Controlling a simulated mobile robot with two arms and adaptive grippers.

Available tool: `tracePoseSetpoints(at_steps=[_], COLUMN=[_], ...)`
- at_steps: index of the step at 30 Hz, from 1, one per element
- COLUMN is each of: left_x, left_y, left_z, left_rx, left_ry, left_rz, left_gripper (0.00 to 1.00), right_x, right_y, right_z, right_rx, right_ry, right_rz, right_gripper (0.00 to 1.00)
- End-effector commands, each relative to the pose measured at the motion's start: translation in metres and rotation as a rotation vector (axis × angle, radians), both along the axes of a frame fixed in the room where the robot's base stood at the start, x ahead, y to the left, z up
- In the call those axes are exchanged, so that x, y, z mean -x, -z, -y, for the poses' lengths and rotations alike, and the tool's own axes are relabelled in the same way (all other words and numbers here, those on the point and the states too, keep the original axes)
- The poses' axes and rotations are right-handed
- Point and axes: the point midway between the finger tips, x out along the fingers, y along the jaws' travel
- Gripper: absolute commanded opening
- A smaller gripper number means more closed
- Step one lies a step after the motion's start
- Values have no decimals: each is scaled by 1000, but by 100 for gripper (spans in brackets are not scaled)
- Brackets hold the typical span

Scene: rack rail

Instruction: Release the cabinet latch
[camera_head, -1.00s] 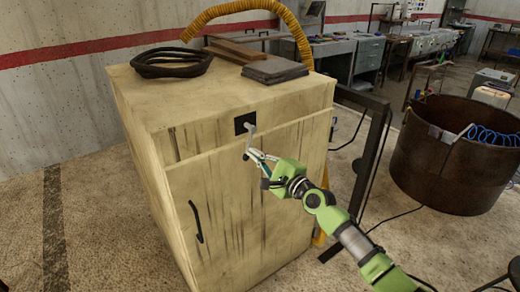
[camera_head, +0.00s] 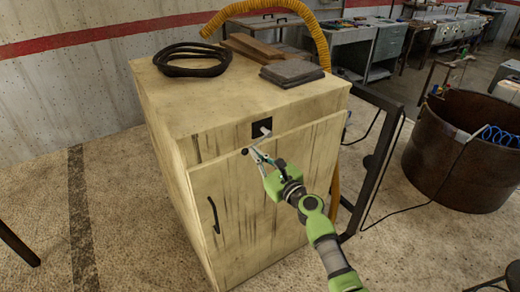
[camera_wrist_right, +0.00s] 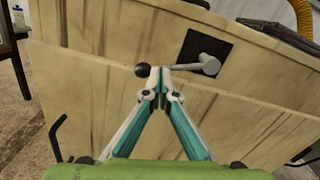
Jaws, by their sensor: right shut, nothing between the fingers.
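The cabinet (camera_head: 160,110) is a worn cream box with a front door (camera_head: 255,215) that has a dark bar handle (camera_head: 213,215) at its left. Above the door's top edge is a black plate (camera_head: 262,130) carrying the latch, a grey lever (camera_wrist_right: 205,64) with a black ball knob (camera_wrist_right: 142,70). The lever slants left and down from its pivot. My right gripper (camera_wrist_right: 162,72) is shut and empty, its tips at the lever just right of the knob in the wrist view. They look touching or very close. In the head view the right gripper (camera_head: 256,153) hides part of the lever. My left gripper is out of view.
A black coil (camera_head: 192,60), grey slabs (camera_head: 291,75) and wooden boards (camera_head: 250,48) lie on the cabinet top. A yellow hose (camera_head: 318,40) arches behind. A dark frame (camera_head: 383,165) stands right of the cabinet, with a rusty drum (camera_head: 460,160) beyond. Floor in front left is clear.

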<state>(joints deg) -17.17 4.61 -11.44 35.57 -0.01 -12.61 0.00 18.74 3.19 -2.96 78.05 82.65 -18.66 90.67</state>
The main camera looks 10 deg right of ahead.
Motion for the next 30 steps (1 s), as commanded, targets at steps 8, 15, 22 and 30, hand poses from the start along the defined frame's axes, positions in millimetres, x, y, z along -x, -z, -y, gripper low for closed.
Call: tracePoseSetpoints(at_steps=[8, 15, 22, 30], left_x=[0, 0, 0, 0], left_y=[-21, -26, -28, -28], left_z=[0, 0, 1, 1], left_rx=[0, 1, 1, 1], left_ry=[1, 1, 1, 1], left_rz=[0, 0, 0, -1], left_gripper=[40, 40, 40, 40], right_x=[1, 2, 2, 2], right_y=[-14, -18, -19, -19], right_z=[-5, -6, -7, -7], right_rx=[-127, -122, -121, -121], right_ry=[0, -1, -1, -2], right_rz=[-44, -42, -42, -42], right_gripper=[0, 0, 0, 0])
